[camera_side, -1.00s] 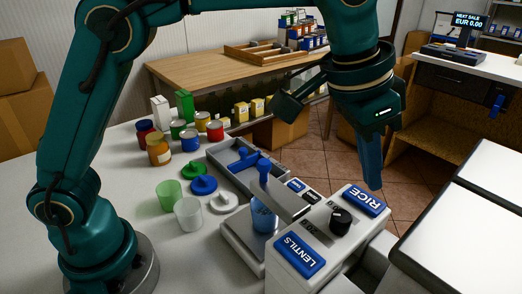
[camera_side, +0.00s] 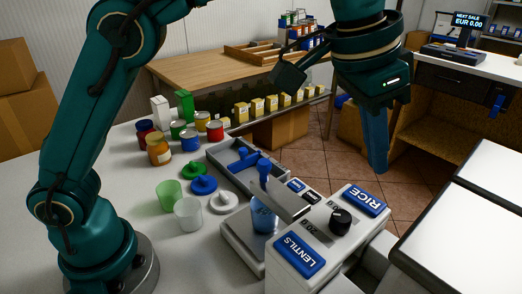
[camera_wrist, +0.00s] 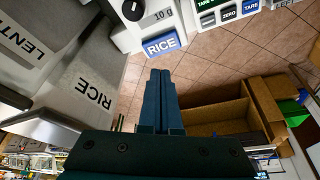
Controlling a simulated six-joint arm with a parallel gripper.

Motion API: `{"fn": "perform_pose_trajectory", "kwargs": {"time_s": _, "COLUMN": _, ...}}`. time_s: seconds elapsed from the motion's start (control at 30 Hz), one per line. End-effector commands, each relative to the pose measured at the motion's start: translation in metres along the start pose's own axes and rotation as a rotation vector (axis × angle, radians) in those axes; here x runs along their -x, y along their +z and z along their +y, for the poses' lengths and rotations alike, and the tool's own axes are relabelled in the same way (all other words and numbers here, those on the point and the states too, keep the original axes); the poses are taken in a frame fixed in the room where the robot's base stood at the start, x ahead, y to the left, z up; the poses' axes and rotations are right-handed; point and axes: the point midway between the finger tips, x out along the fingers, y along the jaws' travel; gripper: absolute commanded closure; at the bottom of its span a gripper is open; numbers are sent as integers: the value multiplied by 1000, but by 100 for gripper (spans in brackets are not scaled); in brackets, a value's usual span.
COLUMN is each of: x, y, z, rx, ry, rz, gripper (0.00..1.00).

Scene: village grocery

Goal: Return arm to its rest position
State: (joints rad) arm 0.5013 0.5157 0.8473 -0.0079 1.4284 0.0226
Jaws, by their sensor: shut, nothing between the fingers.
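My gripper (camera_side: 377,168) hangs in the air, pointing down, behind and above the dispenser with the RICE (camera_side: 364,200) and LENTILS (camera_side: 300,255) labels. It touches nothing. In the wrist view, my gripper (camera_wrist: 160,74) has its two blue fingers side by side, shut and empty, over the tiled floor. The RICE label also shows just beyond the fingertips in the wrist view (camera_wrist: 161,45). A blue cup (camera_side: 264,216) stands under the dispenser's front.
A grey tray (camera_side: 222,160) holds blue scoops. Jars (camera_side: 158,152), a green cup (camera_side: 168,196), a clear cup (camera_side: 188,214) and lids (camera_side: 204,185) stand on the white counter. A wooden table (camera_side: 205,72) is behind. A white-topped unit (camera_side: 470,235) is at right.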

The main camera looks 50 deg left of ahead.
Motion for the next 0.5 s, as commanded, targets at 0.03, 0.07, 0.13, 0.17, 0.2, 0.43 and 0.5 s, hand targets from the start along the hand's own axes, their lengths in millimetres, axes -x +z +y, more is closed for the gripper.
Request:
{"fn": "perform_pose_trajectory", "kwargs": {"time_s": 0.03, "x": 4, "y": -3, "z": 0, "rx": 0, "ry": 0, "rz": 4, "gripper": 100}}
{"fn": "perform_pose_trajectory", "kwargs": {"time_s": 0.07, "x": 6, "y": -4, "z": 0, "rx": 0, "ry": 0, "rz": 4, "gripper": 100}}
{"fn": "perform_pose_trajectory", "kwargs": {"time_s": 0.13, "x": 11, "y": -6, "z": 0, "rx": 0, "ry": 0, "rz": 3, "gripper": 100}}
{"fn": "perform_pose_trajectory", "kwargs": {"time_s": 0.17, "x": 13, "y": -7, "z": 0, "rx": 0, "ry": 0, "rz": 3, "gripper": 100}}
{"fn": "perform_pose_trajectory", "kwargs": {"time_s": 0.2, "x": 16, "y": -7, "z": 0, "rx": 0, "ry": 0, "rz": 3, "gripper": 100}}
{"fn": "perform_pose_trajectory", "kwargs": {"time_s": 0.43, "x": 24, "y": -8, "z": -5, "rx": 12, "ry": -5, "rz": 8, "gripper": 100}}
{"fn": "perform_pose_trajectory", "kwargs": {"time_s": 0.5, "x": 38, "y": -10, "z": -12, "rx": 29, "ry": -12, "rz": 43, "gripper": 100}}
